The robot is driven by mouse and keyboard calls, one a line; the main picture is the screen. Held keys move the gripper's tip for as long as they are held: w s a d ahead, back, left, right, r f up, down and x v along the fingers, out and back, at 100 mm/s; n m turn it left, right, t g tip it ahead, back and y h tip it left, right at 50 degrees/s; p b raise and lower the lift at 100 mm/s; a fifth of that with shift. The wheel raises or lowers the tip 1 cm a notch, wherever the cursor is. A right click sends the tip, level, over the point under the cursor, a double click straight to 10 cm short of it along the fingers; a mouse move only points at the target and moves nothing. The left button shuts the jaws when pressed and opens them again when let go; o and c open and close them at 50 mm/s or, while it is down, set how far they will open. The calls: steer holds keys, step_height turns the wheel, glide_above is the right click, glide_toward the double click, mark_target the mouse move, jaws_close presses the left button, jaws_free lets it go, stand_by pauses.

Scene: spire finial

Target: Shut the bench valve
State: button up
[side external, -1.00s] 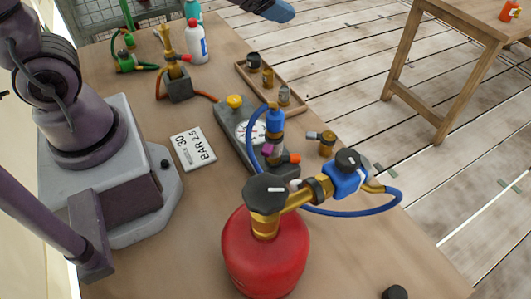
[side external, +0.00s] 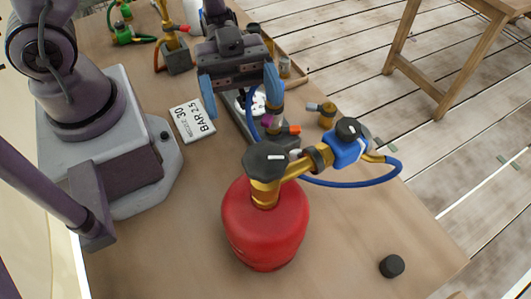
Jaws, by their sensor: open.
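My gripper (side external: 240,106) hangs over the middle of the bench with its two blue fingers apart and nothing between them. It is above the grey gauge block (side external: 240,122), partly hiding it. By its right finger, a small valve fitting with a magenta collar (side external: 268,121) and an orange lever (side external: 293,130) is partly hidden. A red gas cylinder (side external: 265,230) stands in front, with a dark octagonal knob (side external: 267,158) bearing a white mark. A brass pipe leads to a blue regulator (side external: 347,150). I cannot tell which of these is the bench valve.
A sign reading 30 BAR 2.5 (side external: 192,121) lies left of my gripper. A blue hose (side external: 350,184) loops right. A brass fitting (side external: 326,114) and a black cap (side external: 392,266) sit on the bench (side external: 345,240). A tray (side external: 299,76) is partly hidden behind. The front bench is mostly clear.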

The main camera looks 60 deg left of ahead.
mark_target(260, 145)
steer(key=x, duration=1)
steer(key=shift+d, duration=0.25)
steer(key=c, duration=0.9)
